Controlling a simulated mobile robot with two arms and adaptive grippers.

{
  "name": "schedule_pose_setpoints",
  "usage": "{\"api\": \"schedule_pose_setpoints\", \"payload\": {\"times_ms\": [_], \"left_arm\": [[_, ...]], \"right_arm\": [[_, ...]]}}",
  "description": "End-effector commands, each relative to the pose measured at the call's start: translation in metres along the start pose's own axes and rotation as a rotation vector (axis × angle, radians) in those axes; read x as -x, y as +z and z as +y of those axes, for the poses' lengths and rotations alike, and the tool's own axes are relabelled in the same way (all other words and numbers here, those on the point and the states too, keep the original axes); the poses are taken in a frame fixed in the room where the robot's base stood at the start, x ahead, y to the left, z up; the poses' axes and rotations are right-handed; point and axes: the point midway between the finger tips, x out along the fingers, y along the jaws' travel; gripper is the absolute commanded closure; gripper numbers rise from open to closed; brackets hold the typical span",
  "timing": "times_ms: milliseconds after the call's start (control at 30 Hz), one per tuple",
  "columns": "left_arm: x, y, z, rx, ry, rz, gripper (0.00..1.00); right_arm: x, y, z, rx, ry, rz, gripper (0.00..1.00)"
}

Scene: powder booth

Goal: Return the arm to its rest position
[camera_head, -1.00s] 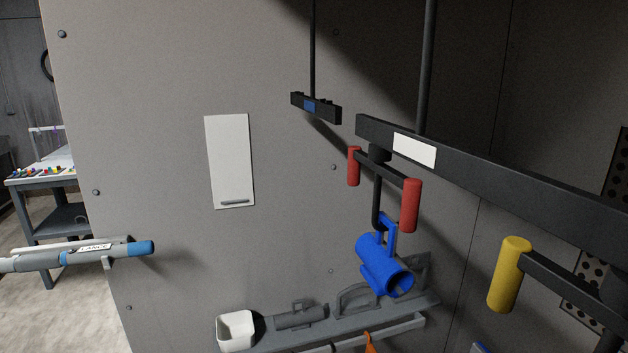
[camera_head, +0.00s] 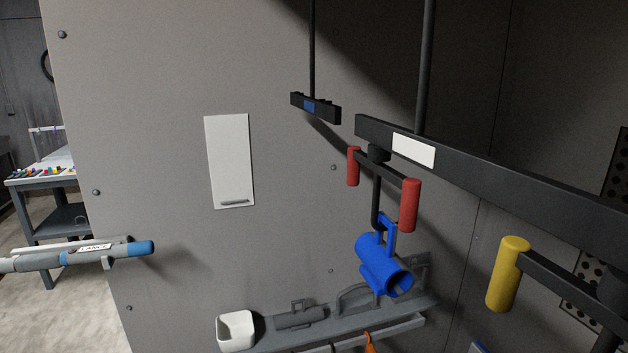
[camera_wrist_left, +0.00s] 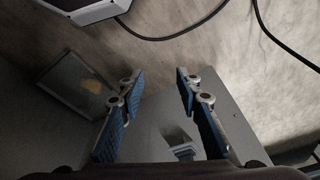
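My left gripper (camera_wrist_left: 158,88) shows in the left wrist view. Its two fingers with blue ribbed pads stand well apart, and nothing is between them. Neither arm nor gripper shows in the head view. My right gripper is in no frame. A blue tubular part (camera_head: 384,266) hangs by its loop from a black hook (camera_head: 377,200) below the dark overhead rail (camera_head: 480,172). The hook's crossbar has two red grips (camera_head: 409,205). No gripper is seen touching the part or the hook.
A yellow grip (camera_head: 508,274) on a second dark bar is at the right. A grey shelf (camera_head: 380,332) with a white cup (camera_head: 236,331) is low on the wall. A lance (camera_head: 100,252) juts in from the left. A white panel (camera_head: 230,160) is on the wall.

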Motion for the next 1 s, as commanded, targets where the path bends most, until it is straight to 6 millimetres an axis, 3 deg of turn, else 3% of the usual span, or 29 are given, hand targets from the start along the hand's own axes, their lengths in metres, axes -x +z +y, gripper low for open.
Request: {"api": "schedule_pose_setpoints", "payload": {"times_ms": [33,200,433,600,700,833,1000], "left_arm": [[-0.02,0.014,0.001,-0.002,0.001,-0.017,0.68],[-0.076,0.062,0.004,-0.009,0.005,-0.049,0.68],[-0.129,0.14,0.007,-0.018,0.009,-0.089,0.68],[-0.148,0.193,0.007,-0.025,0.01,-0.114,0.68],[-0.153,0.214,0.007,-0.028,0.011,-0.122,0.68],[-0.155,0.227,0.007,-0.03,0.011,-0.126,0.68],[-0.155,0.23,0.006,-0.03,0.011,-0.127,0.68]], "right_arm": [[0.0,0.0,0.0,0.0,0.0,0.0,0.6],[0.0,0.0,0.0,0.0,0.0,0.0,0.6],[0.0,0.0,0.0,0.0,0.0,0.0,0.6],[0.0,0.0,0.0,0.0,0.0,0.0,0.6],[0.0,0.0,0.0,0.0,0.0,0.0,0.6],[0.0,0.0,0.0,0.0,0.0,0.0,0.6],[0.0,0.0,0.0,0.0,0.0,0.0,0.6]]}}
